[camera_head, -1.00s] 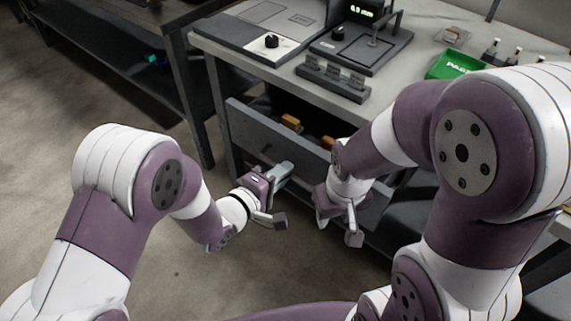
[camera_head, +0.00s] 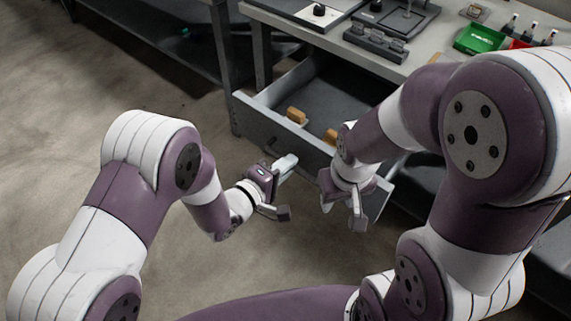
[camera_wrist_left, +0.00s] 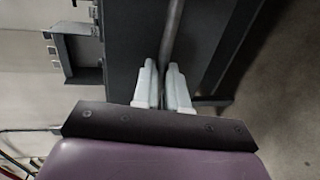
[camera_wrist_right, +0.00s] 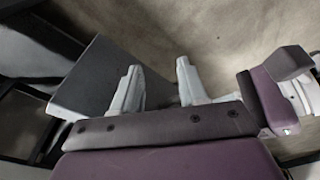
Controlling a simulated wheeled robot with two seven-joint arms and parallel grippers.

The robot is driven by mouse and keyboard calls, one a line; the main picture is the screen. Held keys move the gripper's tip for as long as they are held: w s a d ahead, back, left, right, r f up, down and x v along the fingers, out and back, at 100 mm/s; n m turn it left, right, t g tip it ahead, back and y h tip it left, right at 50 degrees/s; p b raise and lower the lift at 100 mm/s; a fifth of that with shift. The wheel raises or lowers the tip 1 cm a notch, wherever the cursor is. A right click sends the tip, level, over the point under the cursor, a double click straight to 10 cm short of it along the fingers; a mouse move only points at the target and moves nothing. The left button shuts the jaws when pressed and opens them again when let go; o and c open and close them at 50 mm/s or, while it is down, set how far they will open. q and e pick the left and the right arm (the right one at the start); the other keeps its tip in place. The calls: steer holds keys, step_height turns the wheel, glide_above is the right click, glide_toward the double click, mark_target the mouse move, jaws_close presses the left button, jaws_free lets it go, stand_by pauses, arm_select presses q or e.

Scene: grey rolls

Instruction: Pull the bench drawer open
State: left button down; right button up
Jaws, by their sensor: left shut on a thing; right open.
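The grey bench drawer (camera_head: 262,122) stands well out from under the bench top, and its inside shows from above. My left gripper (camera_head: 287,166) is at the drawer's front. In the left wrist view its two pale fingers are shut on the drawer handle (camera_wrist_left: 173,35), a dark round bar. In the head view the fingers hide most of the handle. My right gripper (camera_head: 342,206) is open in front of the right end of the drawer front. In the right wrist view its fingers (camera_wrist_right: 158,75) are empty, beside the drawer panel's end (camera_wrist_right: 100,75); contact is unclear.
Tan blocks (camera_head: 297,115) lie in the drawer. The bench top (camera_head: 440,40) holds a dark rack (camera_head: 376,44), a green bin (camera_head: 480,39) and small bottles. Another dark table (camera_head: 160,12) stands at the back left. The floor at left is clear.

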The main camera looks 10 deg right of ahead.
stand_by(0.3)
arm_select(q)
steer(key=c, duration=1.2)
jaws_free()
steer(key=shift+o, duration=0.2)
steer(key=shift+a, duration=0.1)
steer(key=p+v, duration=0.2)
steer(key=v, duration=1)
steer(key=shift+s+a+p, duration=0.25)
steer(key=shift+p, duration=0.05)
